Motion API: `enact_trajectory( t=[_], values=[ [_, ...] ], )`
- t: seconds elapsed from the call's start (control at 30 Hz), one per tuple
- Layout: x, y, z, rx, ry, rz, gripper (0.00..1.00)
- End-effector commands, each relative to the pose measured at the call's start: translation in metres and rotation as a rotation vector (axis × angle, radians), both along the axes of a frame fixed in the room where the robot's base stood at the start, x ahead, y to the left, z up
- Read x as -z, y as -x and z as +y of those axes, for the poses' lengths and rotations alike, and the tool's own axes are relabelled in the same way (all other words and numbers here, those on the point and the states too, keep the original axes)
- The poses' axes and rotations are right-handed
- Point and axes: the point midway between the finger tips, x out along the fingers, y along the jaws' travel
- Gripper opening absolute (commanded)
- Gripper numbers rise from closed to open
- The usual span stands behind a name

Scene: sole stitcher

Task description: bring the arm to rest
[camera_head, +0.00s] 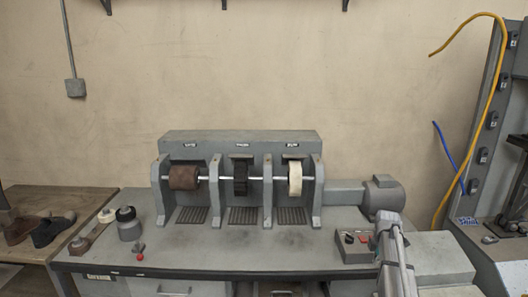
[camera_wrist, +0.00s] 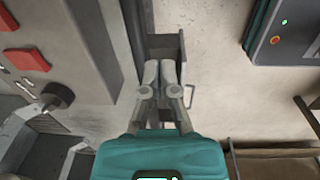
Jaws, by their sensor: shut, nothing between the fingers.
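My gripper (camera_wrist: 165,68) shows in the wrist view, its two fingers shut together with nothing between them. Its tips are in front of a narrow grey channel-like part, and I cannot tell whether they touch it. A teal wrist part covers the bottom middle of that view. In the head view, a grey length of my arm rises at the lower right, in front of the bench; my gripper cannot be made out there.
A grey bench (camera_head: 340,218) carries a machine with brown (camera_head: 184,178), black (camera_head: 240,178) and white (camera_head: 295,178) wheels. A control box (camera_head: 353,246) stands near my arm. Shoes (camera_head: 48,232) lie at left. The wrist view shows a red-buttoned panel (camera_wrist: 60,75) and a dark box (camera_wrist: 283,32).

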Motion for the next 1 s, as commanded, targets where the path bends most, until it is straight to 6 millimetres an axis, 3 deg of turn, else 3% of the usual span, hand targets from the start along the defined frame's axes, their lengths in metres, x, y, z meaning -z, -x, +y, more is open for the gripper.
enact_trajectory(
  t=[0.47, 0.77, 1.0],
  values=[
    [-0.001, 0.012, 0.018, 0.086, -0.007, 0.004, 0.0],
    [-0.003, 0.03, 0.046, 0.217, -0.017, 0.01, 0.0],
    [-0.006, 0.055, 0.081, 0.395, -0.028, 0.018, 0.0]
  ],
)
